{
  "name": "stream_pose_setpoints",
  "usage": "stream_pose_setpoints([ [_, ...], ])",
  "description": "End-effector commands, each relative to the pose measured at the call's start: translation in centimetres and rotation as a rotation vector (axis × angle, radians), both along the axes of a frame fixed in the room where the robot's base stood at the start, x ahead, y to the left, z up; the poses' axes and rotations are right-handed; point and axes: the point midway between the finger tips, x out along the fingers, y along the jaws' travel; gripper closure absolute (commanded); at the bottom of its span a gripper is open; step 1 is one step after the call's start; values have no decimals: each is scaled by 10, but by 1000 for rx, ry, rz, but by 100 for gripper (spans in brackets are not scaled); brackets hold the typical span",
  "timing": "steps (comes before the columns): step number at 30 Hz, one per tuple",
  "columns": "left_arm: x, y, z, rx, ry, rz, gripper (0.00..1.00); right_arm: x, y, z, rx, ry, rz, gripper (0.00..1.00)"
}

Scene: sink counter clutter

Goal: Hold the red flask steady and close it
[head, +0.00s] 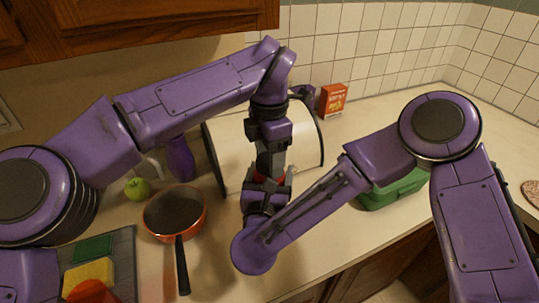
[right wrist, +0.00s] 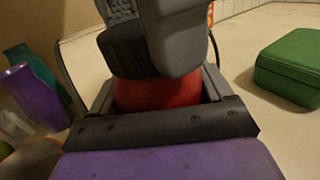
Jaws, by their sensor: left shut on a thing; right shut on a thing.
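The red flask (right wrist: 157,97) is mostly hidden in the head view, where a bit of red (head: 261,178) shows between my grippers. My right gripper (right wrist: 157,88) is shut around its body, with a finger on each side. A black lid (right wrist: 128,54) sits at the top of the flask in the right wrist view; I cannot tell if it is fully seated. My left gripper (head: 270,168) points down from above and is shut on the lid. Its grey fingers (right wrist: 176,40) also show in the right wrist view, covering part of the lid.
A large cream bin-like appliance (head: 232,150) stands right behind the grippers. An orange pan (head: 174,212), a green apple (head: 137,188) and a purple vase (head: 180,158) are to the left. A green box (head: 395,190) is to the right, an orange carton (head: 333,98) behind. The right counter is mostly clear.

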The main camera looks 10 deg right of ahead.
Motion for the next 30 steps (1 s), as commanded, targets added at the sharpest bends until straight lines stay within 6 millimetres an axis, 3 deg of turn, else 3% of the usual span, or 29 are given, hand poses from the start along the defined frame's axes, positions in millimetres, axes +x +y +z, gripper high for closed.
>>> stream_pose_setpoints([
  [1, -2, 0, -1, 1, 6, -78, 76, 1, -2, -1, -1, 1, -6, 100],
  [5, -2, 0, -1, 1, 6, -79, 76, 1, -2, -1, -1, 1, -6, 100],
  [6, -2, 0, -1, 1, 6, -78, 36, 1, -2, -1, -1, 1, -6, 100],
  [8, -2, 0, -1, 1, 6, -78, 16, 1, -2, -1, -1, 1, -6, 100],
  [9, -2, 0, -1, 1, 5, -77, 13, 1, -2, -1, -1, 1, -5, 100],
  [17, -1, 0, 1, 0, 3, -76, 13, 0, -1, -1, -1, 1, -3, 100],
  [25, 0, 0, 36, 0, -1, -73, 13, 0, -1, -1, -1, 1, -1, 100],
  [30, -1, 0, 45, 0, 2, -76, 13, 0, 0, -1, -1, 1, -1, 100],
])
